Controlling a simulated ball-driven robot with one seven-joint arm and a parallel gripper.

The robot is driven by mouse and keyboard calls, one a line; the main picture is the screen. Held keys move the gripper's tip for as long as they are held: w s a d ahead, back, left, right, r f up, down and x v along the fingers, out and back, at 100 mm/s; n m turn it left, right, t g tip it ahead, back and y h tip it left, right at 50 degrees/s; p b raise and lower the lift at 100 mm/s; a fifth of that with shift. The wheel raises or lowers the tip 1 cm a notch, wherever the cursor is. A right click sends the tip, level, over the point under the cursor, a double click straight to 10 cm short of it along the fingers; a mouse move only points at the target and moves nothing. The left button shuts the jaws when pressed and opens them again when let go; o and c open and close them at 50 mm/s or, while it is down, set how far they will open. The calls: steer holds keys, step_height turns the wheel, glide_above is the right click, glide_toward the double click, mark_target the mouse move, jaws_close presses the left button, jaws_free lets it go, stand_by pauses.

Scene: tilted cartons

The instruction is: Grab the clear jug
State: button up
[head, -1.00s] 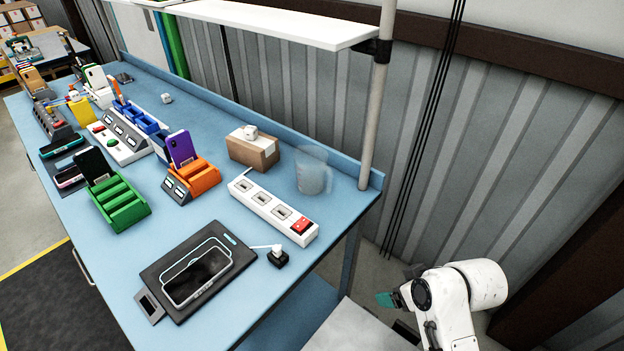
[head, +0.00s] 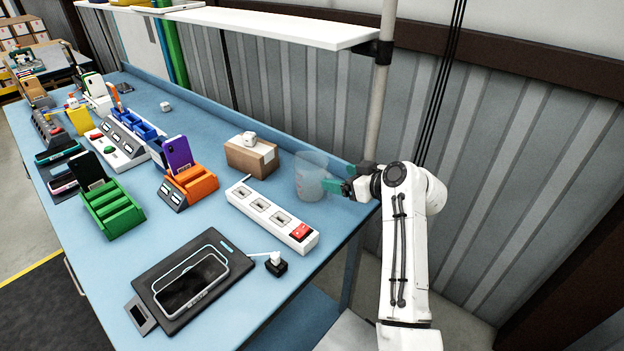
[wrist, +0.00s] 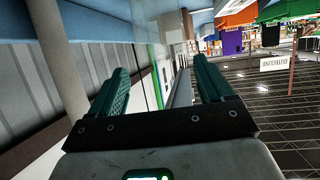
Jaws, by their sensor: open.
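The clear jug (head: 310,178) stands upright at the back right of the blue bench in the head view, beside the cardboard box. It is see-through and its outline is faint. My gripper (head: 340,181) is at the jug's right side, its teal fingers pointing left towards it. In the head view the fingertips overlap the jug's right edge; I cannot tell whether they touch it. In the wrist view the two fingers of my gripper (wrist: 163,68) are apart. No jug can be made out clearly there.
A cardboard box (head: 251,154) with a small white cube on top stands left of the jug. A white power strip (head: 270,212) lies in front. A grey post (head: 379,110) rises behind my gripper, and a white shelf (head: 280,25) hangs above.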

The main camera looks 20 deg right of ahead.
mark_target(329, 175)
steer(key=shift+p+x, duration=0.7)
steer(key=shift+x, duration=2.4)
steer(key=shift+f, duration=0.1)
jaws_close()
